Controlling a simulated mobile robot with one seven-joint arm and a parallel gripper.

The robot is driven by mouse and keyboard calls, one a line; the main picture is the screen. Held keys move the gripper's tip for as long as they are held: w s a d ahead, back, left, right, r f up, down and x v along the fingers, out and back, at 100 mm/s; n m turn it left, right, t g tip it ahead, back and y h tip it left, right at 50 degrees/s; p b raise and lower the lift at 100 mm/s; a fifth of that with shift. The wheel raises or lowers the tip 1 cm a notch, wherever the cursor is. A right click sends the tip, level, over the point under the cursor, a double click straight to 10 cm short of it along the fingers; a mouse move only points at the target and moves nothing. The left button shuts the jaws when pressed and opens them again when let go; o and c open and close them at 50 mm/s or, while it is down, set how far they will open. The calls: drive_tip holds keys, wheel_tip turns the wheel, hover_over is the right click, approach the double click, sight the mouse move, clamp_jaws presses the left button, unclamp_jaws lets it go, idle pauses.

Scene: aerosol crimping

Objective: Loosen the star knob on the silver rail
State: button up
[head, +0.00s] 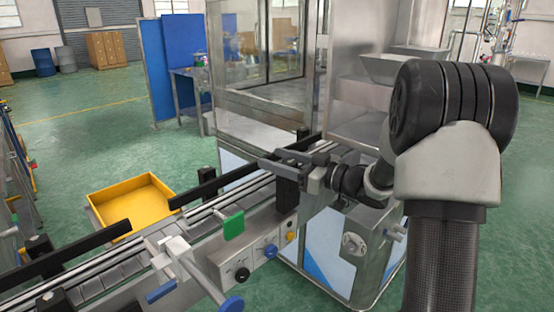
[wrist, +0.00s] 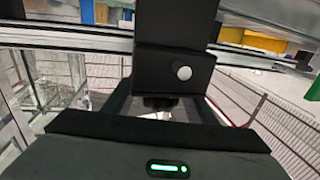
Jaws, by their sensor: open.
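The silver rail (head: 205,210) runs diagonally along the conveyor in the head view and crosses the top of the wrist view (wrist: 60,38). My gripper (head: 270,158) is at the rail's far part, its fingers reaching left over a black block (head: 287,192). In the wrist view the black block (wrist: 160,70), with a round silver button (wrist: 183,72), stands in front of my open gripper (wrist: 160,108), with a finger on either side. A small dark piece (wrist: 160,103) shows below the block; I cannot tell whether it is the star knob. Contact cannot be judged.
A white clamp bracket (head: 170,255) with a blue round knob (head: 231,304) stands at the conveyor's near part. A green block (head: 233,225) and panel knobs (head: 270,251) line its side. A steel-framed glass enclosure (head: 265,100) stands behind. A yellow tray (head: 135,203) lies beyond the conveyor.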

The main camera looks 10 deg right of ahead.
sight(297, 164)
drive_tip(key=v, duration=0.7)
drive_tip(key=shift+p, duration=0.45)
drive_tip(key=shift+d, duration=0.15)
idle(1.9)
